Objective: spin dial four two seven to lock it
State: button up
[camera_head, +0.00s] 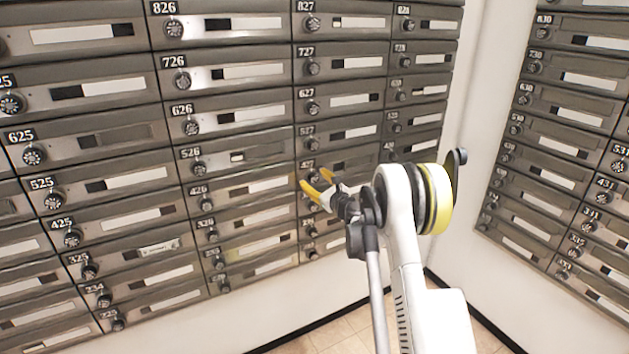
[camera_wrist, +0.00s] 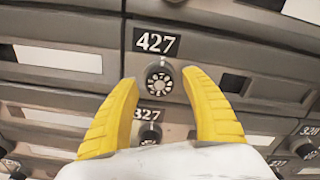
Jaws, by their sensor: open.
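The mailbox dial 427 (camera_wrist: 159,79) shows in the wrist view as a round dark knob with a light ring of marks. Its black number plate 427 (camera_wrist: 156,41) sits just above it. My gripper (camera_wrist: 162,80) is open, with one yellow finger on each side of the dial and a gap on both sides. I cannot tell how far the fingertips stand from the door face. In the head view my gripper (camera_head: 316,184) is at the 427 box, and its fingers partly cover that dial.
Dial 327 (camera_wrist: 149,133) is just below, between my fingers in the wrist view. Mailbox 527 (camera_head: 345,131) is above in the head view. A second bank of mailboxes (camera_head: 560,150) stands on the right wall, past a white corner. Tiled floor (camera_head: 345,330) shows below.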

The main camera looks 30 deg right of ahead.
jog(key=s, duration=1.2)
jog(key=shift+d, duration=0.2)
jog(key=s+a+r+n+g+y, duration=0.1)
jog(key=s+a+r+n+g, duration=0.1)
jog(key=a+r+n, duration=0.4)
jog(key=s+a+r+n+g+y, duration=0.1)
jog(key=s+a+n+y, duration=0.15)
jog(key=a, duration=0.55)
jog(key=s+a+r+n+g, duration=0.3)
jog(key=s+a+n, duration=0.6)
jog(key=s+a+f+n+g+h, duration=0.1)
jog(key=s+f+n+g+h, duration=0.1)
jog(key=s+n, duration=0.5)
jog(key=s+a+f+n+g+h, duration=0.1)
jog(key=s+n, duration=0.6)
jog(key=s, duration=1)
notch_tip(320, 180, down, 2)
jog(key=shift+s+a+f+g+h, duration=0.3)
jog(key=shift+g+h, duration=0.25)
jog(key=shift+g, duration=0.45)
jog(key=shift+r, duration=0.1)
